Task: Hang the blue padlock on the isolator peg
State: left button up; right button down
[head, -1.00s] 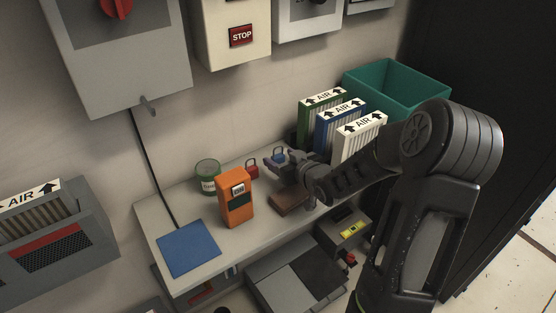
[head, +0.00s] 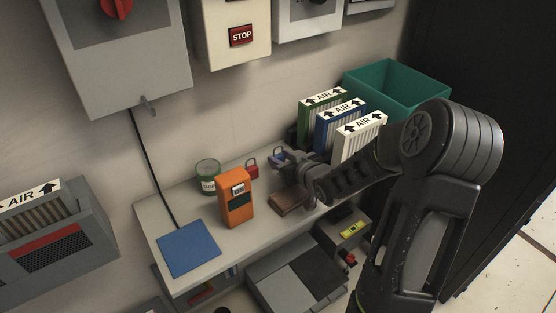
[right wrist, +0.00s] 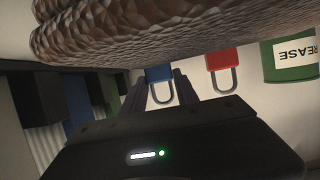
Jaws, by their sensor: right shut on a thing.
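The blue padlock (head: 278,155) stands on the grey shelf near the wall, partly hidden by my right gripper (head: 284,163). My right gripper is shut on it. In the right wrist view the blue padlock (right wrist: 159,74) appears upside down, its shackle toward the dark fingers (right wrist: 166,88). The isolator is the grey box (head: 120,60) with a red knob (head: 115,6) on the wall at upper left. Its small grey peg (head: 149,106) sticks out at the lower edge and is bare. My left gripper is not in view.
A red padlock (head: 251,169), a green tin (head: 207,177), an orange meter (head: 236,200), a brown block (head: 288,203) and a blue mat (head: 188,248) share the shelf. AIR filters (head: 340,122) and a green bin (head: 396,88) stand right. The wall below the isolator carries a black cable (head: 152,165).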

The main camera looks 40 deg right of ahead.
pick_arm(q)
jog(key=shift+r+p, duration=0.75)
jog(key=shift+p, duration=0.05)
pick_arm(e)
notch_tip(320, 180, up, 10)
dwell(1.2)
